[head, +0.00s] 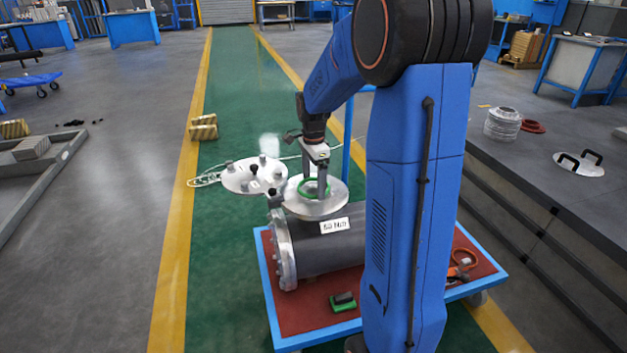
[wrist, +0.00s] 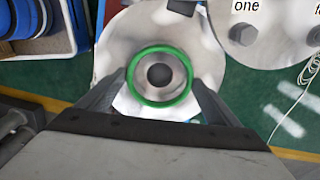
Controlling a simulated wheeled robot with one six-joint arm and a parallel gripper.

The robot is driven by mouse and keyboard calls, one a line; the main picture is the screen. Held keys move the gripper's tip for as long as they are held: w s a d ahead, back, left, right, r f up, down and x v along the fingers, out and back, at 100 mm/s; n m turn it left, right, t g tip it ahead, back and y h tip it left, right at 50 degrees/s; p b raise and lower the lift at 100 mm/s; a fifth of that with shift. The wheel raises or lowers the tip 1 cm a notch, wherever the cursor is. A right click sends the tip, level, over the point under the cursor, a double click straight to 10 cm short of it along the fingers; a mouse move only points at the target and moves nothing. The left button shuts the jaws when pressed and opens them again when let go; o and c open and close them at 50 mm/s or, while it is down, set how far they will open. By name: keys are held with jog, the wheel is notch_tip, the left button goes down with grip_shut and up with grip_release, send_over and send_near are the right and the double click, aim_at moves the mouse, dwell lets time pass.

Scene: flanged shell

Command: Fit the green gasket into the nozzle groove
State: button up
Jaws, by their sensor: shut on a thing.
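The green gasket (head: 301,188) is a thin ring. My gripper (head: 316,190) is shut on it, with one finger on each side. In the wrist view the gasket (wrist: 131,78) shows between the fingers (wrist: 160,84), in front of the pale round nozzle flange (wrist: 208,62). The dark nozzle bore shows near the ring's middle. The nozzle flange (head: 337,203) is on top of a grey cylindrical shell (head: 335,250). The gasket appears at or just above the flange; I cannot tell whether it touches, and the groove is not clear.
A round white cover plate (head: 238,181) with dark knobs is left of the nozzle, close to its flange. The shell lies on a blue-edged cart with a red top (head: 300,316). A green-and-black block (head: 343,302) and an orange tool (head: 462,262) lie on the cart.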

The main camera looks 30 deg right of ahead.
jog(key=shift+f, duration=0.65)
jog(key=o, duration=1)
notch_tip(320, 180, up, 17)
jog(key=shift+r, duration=0.2)
jog(key=shift+s+a, duration=0.1)
jog(key=s+a+f+n+t, duration=0.1)
jog(key=s+a+n, duration=0.4)
jog(key=s, duration=0.5)
jog(key=s+a+f+n+t, duration=0.2)
jog(key=s+a+n, duration=0.3)
jog(key=s+n, duration=0.3)
jog(key=s+a+f+n+t, duration=0.1)
jog(key=s+a+f+n, duration=0.2)
jog(key=s, duration=0.9)
jog(key=shift+a+f+n+t, duration=0.2)
jog(key=shift+a+n, duration=0.45)
jog(key=shift+n, duration=0.3)
jog(key=shift+a+f+n+t, duration=0.2)
jog(key=shift+a+n, duration=0.4)
jog(key=shift+n, duration=0.35)
